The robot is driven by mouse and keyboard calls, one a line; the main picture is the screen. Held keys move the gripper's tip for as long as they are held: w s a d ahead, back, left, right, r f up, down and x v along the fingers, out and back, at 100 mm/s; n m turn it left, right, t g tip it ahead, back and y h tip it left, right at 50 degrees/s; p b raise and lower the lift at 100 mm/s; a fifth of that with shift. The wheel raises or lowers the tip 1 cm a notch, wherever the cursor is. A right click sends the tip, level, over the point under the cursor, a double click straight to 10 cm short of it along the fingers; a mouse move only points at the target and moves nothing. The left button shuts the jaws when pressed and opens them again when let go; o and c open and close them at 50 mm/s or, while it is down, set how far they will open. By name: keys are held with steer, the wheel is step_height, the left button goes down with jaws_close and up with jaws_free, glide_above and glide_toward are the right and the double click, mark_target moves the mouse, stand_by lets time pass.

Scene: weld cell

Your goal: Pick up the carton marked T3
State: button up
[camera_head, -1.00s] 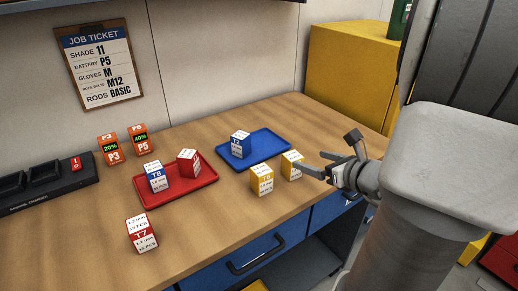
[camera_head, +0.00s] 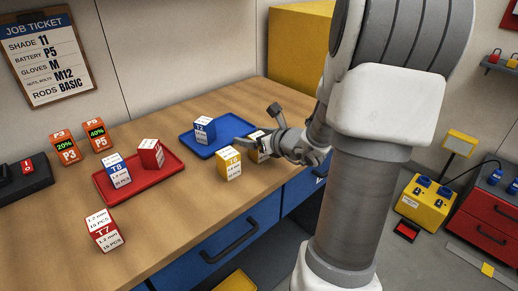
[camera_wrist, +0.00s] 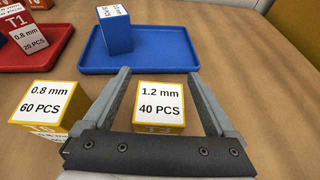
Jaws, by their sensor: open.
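A yellow and white carton (camera_wrist: 160,100) reading 1.2 mm, 40 PCS stands on the wooden bench. The mark on its lower face is mostly covered by my gripper's body and is hard to read, possibly T3. My gripper (camera_wrist: 158,76) is open, with one finger on each side of this carton and a visible gap at least on the left. In the head view my gripper (camera_head: 254,142) is low over the bench and largely hides the carton (camera_head: 252,156). A second yellow carton (camera_wrist: 42,104), seemingly T6, stands to its left; it shows in the head view (camera_head: 230,164).
A blue tray (camera_head: 232,127) behind holds the blue T2 carton (camera_head: 204,130). A red tray (camera_head: 172,178) at left holds the T8 carton (camera_head: 116,170) and the red T1 carton (camera_head: 150,153). The red T7 carton (camera_head: 104,232) stands near the front. Battery boxes (camera_head: 66,147) stand by the wall.

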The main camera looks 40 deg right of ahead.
steer(key=shift+c, duration=0.3)
jaws_close()
steer(key=shift+r, duration=0.1)
